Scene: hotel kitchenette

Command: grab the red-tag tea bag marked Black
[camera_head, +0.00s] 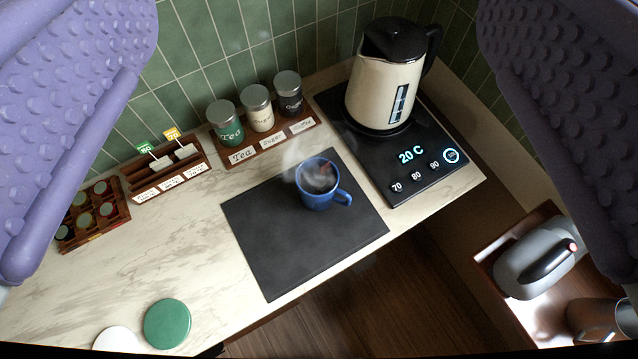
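A dark wooden tea rack (128,172) stands on the counter at left, against the green tile wall, with three white labels too small to read. Two tea bags show in it, one with a green tag (145,148) and one with an orange-yellow tag (172,134). The third slot, at its left, shows no tag. I see no red tag in the rack. A blue mug (314,198) holds dark liquid with a small reddish patch I cannot identify. My gripper (320,262) is open and empty, its purple fingers wide apart at both picture edges, above the counter.
The mug steams on a black mat (262,243). A cream kettle (384,95) stands on a base reading 20 C. Tea (226,126), sugar and coffee jars line the wall. A capsule holder (92,216) and green disc (167,323) are left. The left-centre counter is clear.

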